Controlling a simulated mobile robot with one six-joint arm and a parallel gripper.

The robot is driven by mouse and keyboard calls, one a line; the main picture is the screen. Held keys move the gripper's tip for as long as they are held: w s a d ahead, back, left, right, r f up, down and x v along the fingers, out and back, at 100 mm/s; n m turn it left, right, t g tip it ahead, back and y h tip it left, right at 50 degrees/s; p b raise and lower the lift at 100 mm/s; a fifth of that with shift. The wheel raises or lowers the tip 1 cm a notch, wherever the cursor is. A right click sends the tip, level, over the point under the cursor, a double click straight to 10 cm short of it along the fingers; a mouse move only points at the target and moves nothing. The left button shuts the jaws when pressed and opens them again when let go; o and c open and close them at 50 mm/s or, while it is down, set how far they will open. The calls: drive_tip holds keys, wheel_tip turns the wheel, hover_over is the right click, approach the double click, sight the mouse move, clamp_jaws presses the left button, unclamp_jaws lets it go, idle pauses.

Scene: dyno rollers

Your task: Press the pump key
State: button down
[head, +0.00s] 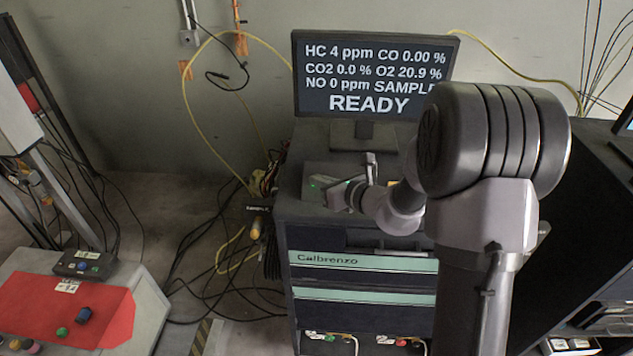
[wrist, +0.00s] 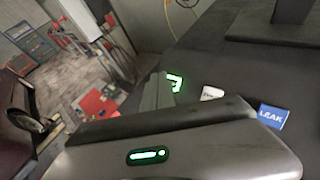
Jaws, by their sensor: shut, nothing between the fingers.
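The gas analyser's cabinet (head: 300,235) carries a monitor (head: 375,75) reading READY, with SAMPLE partly hidden by my arm. On the cabinet top, a white key (wrist: 212,93) and a blue LEAK key (wrist: 273,117) show in the wrist view, just beyond my gripper body. The white key's lettering is too small to read surely, so I cannot tell if it is the pump key. My gripper (head: 338,193) is shut and empty, low over the cabinet top. Its fingertips are hard to make out, and I cannot tell whether they touch a key.
A green-lit mark (wrist: 175,83) shows left of the white key. The monitor stand (head: 365,135) rises behind my gripper. A red and grey console (head: 75,310) with buttons stands at the lower left. Loose cables (head: 215,255) lie on the floor beside the cabinet.

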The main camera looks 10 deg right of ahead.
drive_tip(key=shift+w+f+b, duration=0.25)
drive_tip(key=shift+f+b, duration=0.05)
drive_tip(key=shift+f, duration=0.1)
drive_tip(key=shift+r, duration=0.15)
drive_tip(key=s+a+r+p, duration=0.1)
drive_tip(key=s+r+p, duration=0.1)
drive_tip(key=s+r, duration=0.2)
drive_tip(key=shift+s+r+p, duration=0.15)
drive_tip(key=shift+r+p, duration=0.25)
drive_tip(key=shift+r, duration=0.15)
drive_tip(key=shift+a, duration=0.1)
